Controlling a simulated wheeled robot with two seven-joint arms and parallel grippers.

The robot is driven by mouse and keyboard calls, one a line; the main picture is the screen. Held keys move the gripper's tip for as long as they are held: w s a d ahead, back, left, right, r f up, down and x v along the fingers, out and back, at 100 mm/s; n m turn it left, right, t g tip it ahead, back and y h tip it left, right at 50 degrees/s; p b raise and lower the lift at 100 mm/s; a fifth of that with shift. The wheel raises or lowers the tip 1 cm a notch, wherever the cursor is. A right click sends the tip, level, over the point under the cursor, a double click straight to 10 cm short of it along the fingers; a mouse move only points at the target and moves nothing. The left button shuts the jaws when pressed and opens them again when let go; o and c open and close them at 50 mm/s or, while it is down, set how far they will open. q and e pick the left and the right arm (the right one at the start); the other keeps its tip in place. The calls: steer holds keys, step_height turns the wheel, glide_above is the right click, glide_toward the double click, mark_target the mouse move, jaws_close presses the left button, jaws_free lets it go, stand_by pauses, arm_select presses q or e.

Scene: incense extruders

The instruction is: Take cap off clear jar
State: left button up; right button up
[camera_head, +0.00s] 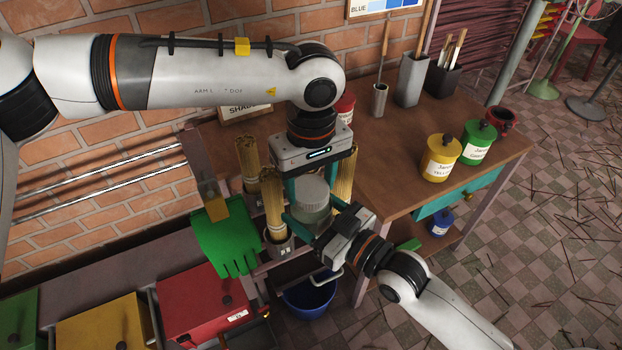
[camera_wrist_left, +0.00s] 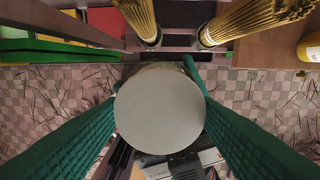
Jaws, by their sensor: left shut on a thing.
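The clear jar (camera_head: 313,214) is a greenish see-through jar with a pale grey round cap (camera_head: 312,187) on top. The cap is a large grey disc (camera_wrist_left: 160,110) in the left wrist view. My left gripper (camera_head: 314,190) points down with its teal fingers on both sides of the cap, shut on it. My right gripper (camera_head: 319,219) comes in from the lower right, its fingers either side of the jar body, seemingly shut on it. The cap still sits on the jar, and no gap shows between them. The cap hides most of the jar in the wrist view.
Incense bundles in holders stand close to the jar (camera_head: 272,200). A green glove (camera_head: 226,245) hangs at left. The wooden table (camera_head: 385,165) holds a yellow jar (camera_head: 440,160) and a green jar (camera_head: 478,146). A blue bucket (camera_head: 308,299) is below.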

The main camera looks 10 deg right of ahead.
arm_select(q)
steer(key=n, duration=0.6)
steer(key=shift+w+d+r, duration=0.1)
steer(key=shift+d+r, duration=0.1)
steer(key=shift+d, duration=0.15)
arm_select(e)
steer(key=shift+s+a+r, duration=0.2)
steer(key=shift+s+a, duration=0.05)
steer(key=shift+a, duration=0.05)
arm_select(q)
steer(key=n, duration=0.7)
steer(key=shift+w+a, duration=0.1)
steer(key=shift+w, duration=0.05)
steer(key=n, duration=0.6)
steer(key=shift+w+a+r+n, duration=0.1)
steer(key=shift+a+n, duration=0.05)
steer(key=shift+n, duration=0.25)
steer(key=n, duration=0.6)
steer(key=shift+a, duration=0.15)
steer(key=shift+r, duration=0.15)
steer(key=shift+r, duration=0.65)
arm_select(e)
steer(key=shift+f, duration=0.2)
arm_select(q)
steer(key=shift+r, duration=0.2)
arm_select(e)
steer(key=shift+d, duration=0.1)
